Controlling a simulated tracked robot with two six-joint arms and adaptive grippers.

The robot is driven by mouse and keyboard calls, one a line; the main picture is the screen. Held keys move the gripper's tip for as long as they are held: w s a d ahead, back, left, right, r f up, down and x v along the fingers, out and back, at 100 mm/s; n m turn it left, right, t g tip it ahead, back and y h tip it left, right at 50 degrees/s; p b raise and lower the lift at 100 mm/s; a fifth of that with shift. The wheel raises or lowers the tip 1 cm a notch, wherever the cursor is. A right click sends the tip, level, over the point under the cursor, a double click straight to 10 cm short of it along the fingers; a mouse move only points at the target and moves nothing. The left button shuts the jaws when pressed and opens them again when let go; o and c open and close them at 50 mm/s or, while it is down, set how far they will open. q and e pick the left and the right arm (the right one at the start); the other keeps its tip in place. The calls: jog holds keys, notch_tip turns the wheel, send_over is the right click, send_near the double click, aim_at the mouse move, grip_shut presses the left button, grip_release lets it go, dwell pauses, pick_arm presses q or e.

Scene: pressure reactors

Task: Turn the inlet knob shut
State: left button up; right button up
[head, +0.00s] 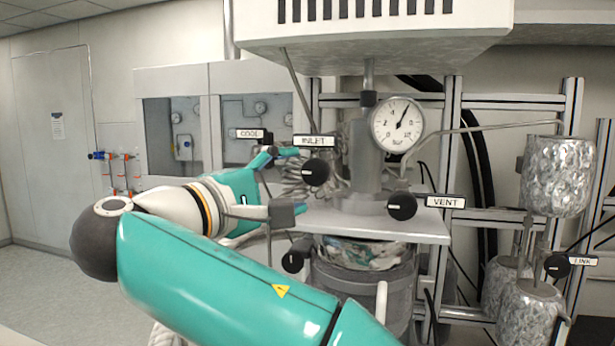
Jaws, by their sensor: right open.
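The inlet knob (315,171) is a round black knob just under the white INLET label (315,141), left of the grey reactor head. A small pale mark shows on its left side. My right arm enters from the bottom and bends back from the left. My right gripper (285,184) is open and empty just left of the inlet knob, its fingers pointing towards the reactor. Whether a finger touches the knob I cannot tell. My left gripper is not in view.
A round pressure gauge (397,125) sits above the black vent knob (402,206). Another black knob (294,260) is low, beyond my arm. The link knob (557,265) is at the right, near foil-wrapped vessels (557,175). Metal frame posts and thin pipes surround the reactor.

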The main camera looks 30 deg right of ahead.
jog(key=v, duration=0.6)
jog(key=shift+w+f, duration=0.1)
dwell(0.3)
